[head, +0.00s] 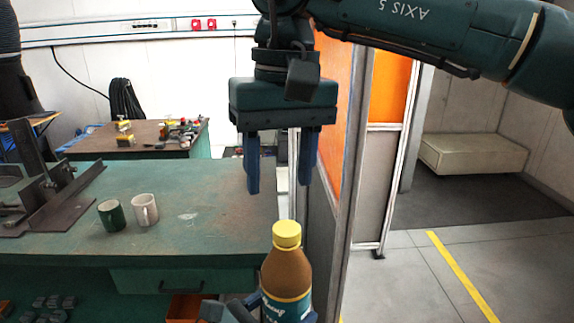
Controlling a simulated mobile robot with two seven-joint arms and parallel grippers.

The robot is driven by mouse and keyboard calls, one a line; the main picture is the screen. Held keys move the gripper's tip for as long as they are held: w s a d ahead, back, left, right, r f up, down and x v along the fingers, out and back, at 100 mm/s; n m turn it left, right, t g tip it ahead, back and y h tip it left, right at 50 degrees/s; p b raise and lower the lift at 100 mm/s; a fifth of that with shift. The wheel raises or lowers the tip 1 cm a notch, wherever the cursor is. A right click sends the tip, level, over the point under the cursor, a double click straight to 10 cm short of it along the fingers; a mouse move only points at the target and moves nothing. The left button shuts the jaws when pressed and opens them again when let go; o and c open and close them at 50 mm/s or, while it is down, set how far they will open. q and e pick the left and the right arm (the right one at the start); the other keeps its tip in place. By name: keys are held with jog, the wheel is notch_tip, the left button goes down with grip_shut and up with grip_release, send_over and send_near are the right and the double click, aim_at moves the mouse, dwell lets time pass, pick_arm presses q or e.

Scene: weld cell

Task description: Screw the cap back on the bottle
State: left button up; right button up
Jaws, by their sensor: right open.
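The brown bottle (287,270) with a teal label stands roughly upright at the bottom of the head view. Its yellow cap (287,234) sits on top of the neck; I cannot tell whether it is threaded on. My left gripper (284,309) is at the bottom edge, its fingers on both sides of the bottle's lower body, shut on it; much of it is hidden or out of frame. My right gripper (279,192) hangs above the cap with its two blue fingers pointing down. It is open and empty, with a gap between fingertips and cap.
A green workbench (215,215) lies to the left, with a green mug (111,215), a white mug (145,210) and metal angle pieces (62,205). An orange partition (333,105) stands behind the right gripper. The floor at right is open.

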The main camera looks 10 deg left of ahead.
aim_at(287, 227)
jog(key=shift+w+d+n+h, duration=0.2)
jog(key=shift+d+n+h, duration=0.1)
jog(key=shift+d, duration=0.1)
jog(key=shift+f, duration=0.1)
jog(key=shift+f, duration=3.9)
jog(key=shift+c, duration=0.3)
